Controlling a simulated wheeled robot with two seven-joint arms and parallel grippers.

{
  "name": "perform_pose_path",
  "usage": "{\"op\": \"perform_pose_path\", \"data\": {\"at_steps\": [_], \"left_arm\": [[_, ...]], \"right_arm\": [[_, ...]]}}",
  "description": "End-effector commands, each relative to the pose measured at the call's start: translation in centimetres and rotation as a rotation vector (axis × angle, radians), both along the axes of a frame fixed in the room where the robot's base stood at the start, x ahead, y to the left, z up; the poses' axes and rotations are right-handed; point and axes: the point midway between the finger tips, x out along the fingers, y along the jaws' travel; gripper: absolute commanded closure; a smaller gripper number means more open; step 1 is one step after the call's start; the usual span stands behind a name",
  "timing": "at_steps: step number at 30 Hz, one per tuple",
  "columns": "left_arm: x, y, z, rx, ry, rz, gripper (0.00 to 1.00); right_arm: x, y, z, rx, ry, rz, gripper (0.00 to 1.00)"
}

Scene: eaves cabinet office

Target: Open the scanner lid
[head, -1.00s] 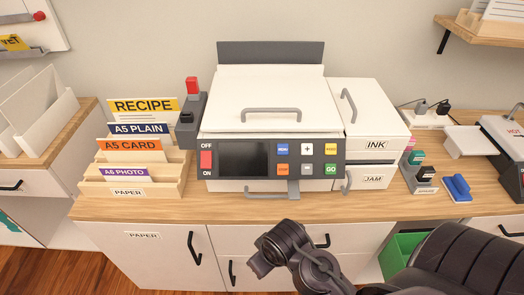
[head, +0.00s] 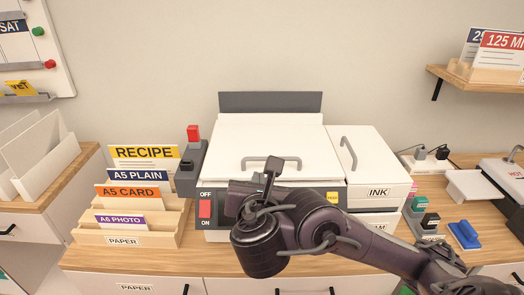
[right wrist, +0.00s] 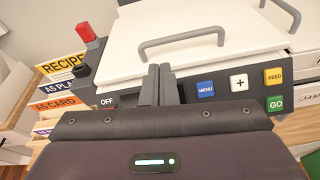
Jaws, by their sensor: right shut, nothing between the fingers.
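The scanner lid (head: 235,139) is a white flat panel on top of the printer-scanner, lying down shut, with a grey bar handle (head: 253,160) near its front edge. In the right wrist view the lid (right wrist: 235,18) and its handle (right wrist: 181,37) show just beyond my fingers. My right gripper (head: 272,166) is shut and empty, in front of the handle. Its fingertips (right wrist: 160,72) point toward the handle; I cannot tell whether they touch it. My right arm hides most of the control panel in the head view. My left gripper is not in view.
A paper rack (head: 125,238) with labelled cards stands left of the machine, near a red-topped switch (head: 193,133). The INK compartment (head: 378,193) is on the right. A shelf (head: 480,88) hangs at upper right.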

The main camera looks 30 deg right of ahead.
Motion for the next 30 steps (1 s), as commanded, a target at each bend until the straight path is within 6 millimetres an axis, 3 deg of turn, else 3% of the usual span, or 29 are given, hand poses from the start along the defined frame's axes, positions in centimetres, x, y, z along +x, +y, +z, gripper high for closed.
{"op": "perform_pose_path", "data": {"at_steps": [1, 5, 21, 30], "left_arm": [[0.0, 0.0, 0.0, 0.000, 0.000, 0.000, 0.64], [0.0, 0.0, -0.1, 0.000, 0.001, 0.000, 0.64], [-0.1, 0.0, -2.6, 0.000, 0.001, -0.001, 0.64], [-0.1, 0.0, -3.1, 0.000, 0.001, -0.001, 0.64]], "right_arm": [[0.2, -0.5, 1.1, -0.080, -0.006, 0.006, 1.00], [0.5, -1.1, 2.1, -0.175, -0.003, 0.010, 1.00], [7.5, -5.4, 0.4, -0.176, -0.003, 0.011, 1.00], [8.7, -6.2, 0.4, -0.173, -0.002, 0.012, 1.00]]}}
